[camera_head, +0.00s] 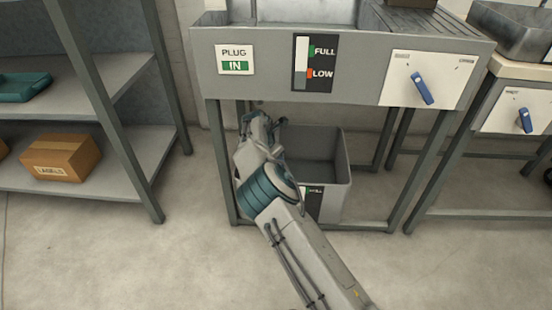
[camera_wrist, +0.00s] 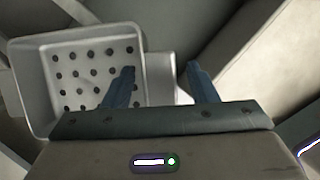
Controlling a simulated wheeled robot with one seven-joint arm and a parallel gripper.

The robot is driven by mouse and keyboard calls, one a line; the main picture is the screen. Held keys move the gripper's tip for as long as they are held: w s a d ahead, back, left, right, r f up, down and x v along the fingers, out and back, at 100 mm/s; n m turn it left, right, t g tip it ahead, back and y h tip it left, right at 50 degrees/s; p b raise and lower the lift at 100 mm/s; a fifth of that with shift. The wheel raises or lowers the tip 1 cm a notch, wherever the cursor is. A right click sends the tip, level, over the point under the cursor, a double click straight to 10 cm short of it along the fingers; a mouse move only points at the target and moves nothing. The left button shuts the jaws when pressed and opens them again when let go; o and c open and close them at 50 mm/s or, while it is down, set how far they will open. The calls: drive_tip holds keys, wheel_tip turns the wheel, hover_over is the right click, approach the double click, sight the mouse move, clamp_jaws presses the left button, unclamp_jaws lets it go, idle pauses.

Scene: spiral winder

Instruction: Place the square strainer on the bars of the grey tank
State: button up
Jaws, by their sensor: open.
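The square strainer (camera_wrist: 95,72) shows in the wrist view at the upper left, a pale square pan with rows of dark holes. A short pale tab (camera_wrist: 158,68) at its right side, seemingly its handle, lies between the blue fingers of my gripper (camera_wrist: 160,67). The fingers are apart, and I cannot tell whether either touches the tab. In the head view a grey open-topped tank (camera_head: 338,175) stands under the sink bench; my arm hides its left part. No bars show clearly on it. The strainer is not clearly visible in the head view.
The sink bench (camera_head: 260,80) overhangs the tank, with legs (camera_head: 220,165) close beside my arm. A shelf rack (camera_head: 125,150) on the left holds a labelled cardboard box (camera_head: 62,158) and a teal tray (camera_head: 25,86). Another sink bench (camera_head: 500,120) stands at right. The front floor is clear.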

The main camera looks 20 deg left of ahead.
drive_tip(key=p+v, duration=0.2)
drive_tip(key=v, duration=0.2)
drive_tip(key=shift+w+r, duration=0.1)
drive_tip(key=shift+r, duration=0.15)
drive_tip(key=s+a+p, duration=0.3)
drive_tip(key=s+a, duration=0.3)
drive_tip(key=s, duration=0.5)
drive_tip(key=s+d+r+m+g, duration=0.1)
drive_tip(key=d+r+m, duration=0.4)
drive_tip(key=d, duration=0.4)
drive_tip(key=s+d+r+m+g+y, duration=0.15)
drive_tip(key=d+r+m, duration=0.25)
drive_tip(key=d, duration=0.5)
drive_tip(key=d+r+m+g, duration=0.2)
drive_tip(key=d+r+m, duration=0.3)
drive_tip(key=d, duration=0.4)
drive_tip(key=s+d+r+m+t, duration=0.1)
drive_tip(key=s+d+r+m, duration=0.3)
drive_tip(key=s+d+m, duration=0.3)
drive_tip(key=s+d+r+m, duration=0.5)
drive_tip(key=s+d+m, duration=0.3)
drive_tip(key=s, duration=0.9)
drive_tip(key=d+y, duration=0.1)
drive_tip(key=d, duration=0.2)
drive_tip(key=shift+d+r+m+t, duration=0.2)
drive_tip(key=shift+r+m+t, duration=0.1)
drive_tip(key=shift+t, duration=0.05)
